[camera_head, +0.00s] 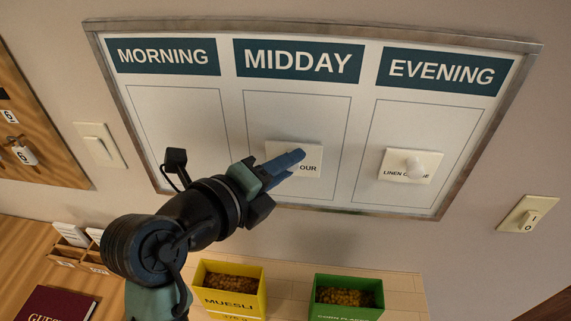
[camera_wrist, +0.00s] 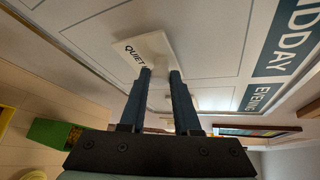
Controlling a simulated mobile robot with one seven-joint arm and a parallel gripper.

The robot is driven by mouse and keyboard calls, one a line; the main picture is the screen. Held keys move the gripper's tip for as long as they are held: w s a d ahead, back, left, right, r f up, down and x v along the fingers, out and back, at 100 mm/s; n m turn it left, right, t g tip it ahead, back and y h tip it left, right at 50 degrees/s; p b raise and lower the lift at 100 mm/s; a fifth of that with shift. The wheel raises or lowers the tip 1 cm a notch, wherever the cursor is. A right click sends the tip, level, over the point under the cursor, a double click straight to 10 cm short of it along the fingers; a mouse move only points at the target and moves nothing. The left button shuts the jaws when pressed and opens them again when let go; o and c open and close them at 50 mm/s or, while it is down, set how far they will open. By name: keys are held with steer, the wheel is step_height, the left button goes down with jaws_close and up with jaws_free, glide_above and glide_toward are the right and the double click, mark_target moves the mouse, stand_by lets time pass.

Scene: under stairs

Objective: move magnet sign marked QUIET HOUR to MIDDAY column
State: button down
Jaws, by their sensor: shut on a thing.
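The QUIET HOUR magnet sign (camera_head: 309,169) is a white plate at the lower part of the MIDDAY column (camera_head: 265,112) on the whiteboard. My gripper (camera_head: 297,158) is at the sign, shut on its knob, and covers part of the lettering in the head view. Whether the plate touches the board is hard to tell. The MIDDAY header (camera_head: 298,61) is dark teal with white letters.
A yellow MUESLI box (camera_head: 229,301) and a green box (camera_head: 347,309) stand below the board. Light switches flank it.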

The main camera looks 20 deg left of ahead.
steer(key=shift+w+a, duration=0.15)
steer(key=shift+w, duration=0.2)
stand_by(0.4)
steer(key=shift+c, duration=0.4)
jaws_free()
steer(key=s+d+b, duration=0.1)
steer(key=s+b, duration=0.1)
steer(key=s, duration=0.4)
steer(key=shift+d, duration=0.35)
steer(key=shift+w, duration=0.1)
stand_by(0.4)
